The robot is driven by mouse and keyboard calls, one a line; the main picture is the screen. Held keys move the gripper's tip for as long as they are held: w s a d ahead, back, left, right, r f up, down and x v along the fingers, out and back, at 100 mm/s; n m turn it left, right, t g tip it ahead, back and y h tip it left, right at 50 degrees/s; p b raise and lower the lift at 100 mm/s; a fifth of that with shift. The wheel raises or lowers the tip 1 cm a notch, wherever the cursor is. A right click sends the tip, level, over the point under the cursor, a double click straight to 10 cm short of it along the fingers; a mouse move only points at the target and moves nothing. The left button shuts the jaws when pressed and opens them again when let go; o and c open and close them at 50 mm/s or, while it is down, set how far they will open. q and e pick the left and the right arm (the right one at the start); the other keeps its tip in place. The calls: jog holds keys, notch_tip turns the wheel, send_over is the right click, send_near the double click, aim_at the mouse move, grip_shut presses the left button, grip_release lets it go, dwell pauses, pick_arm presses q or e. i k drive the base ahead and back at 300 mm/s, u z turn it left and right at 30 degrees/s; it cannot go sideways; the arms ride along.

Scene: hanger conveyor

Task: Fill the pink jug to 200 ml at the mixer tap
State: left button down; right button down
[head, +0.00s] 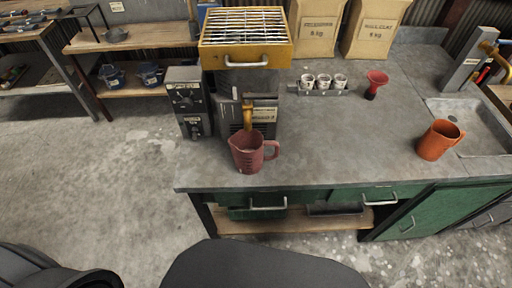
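A pinkish-red jug (247,153) stands upright near the front edge of the grey counter, its handle to the right. It is in front of a machine with a brass spout (247,117); I cannot tell whether it sits under the spout. Its contents and any level marks cannot be made out. An orange jug (438,140) stands at the right, beside the sink (482,122). What looks like the mixer tap (488,47), a brass fitting on a grey post with red and blue parts near it, is partly cut off at the right edge. Neither gripper is in view.
The machine carries a yellow tray (222,57) with a wire grid. A dark grinder-like box (190,103) stands to its left. Small white cups (323,82), a red funnel-like cup (376,83) and paper sacks (372,28) are behind. The counter between the two jugs is clear.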

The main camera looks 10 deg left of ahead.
aim_at(247, 97)
jog(key=k, duration=1.15)
jog(key=z, duration=0.6)
jog(key=i, duration=0.8)
jog(key=z, duration=0.2)
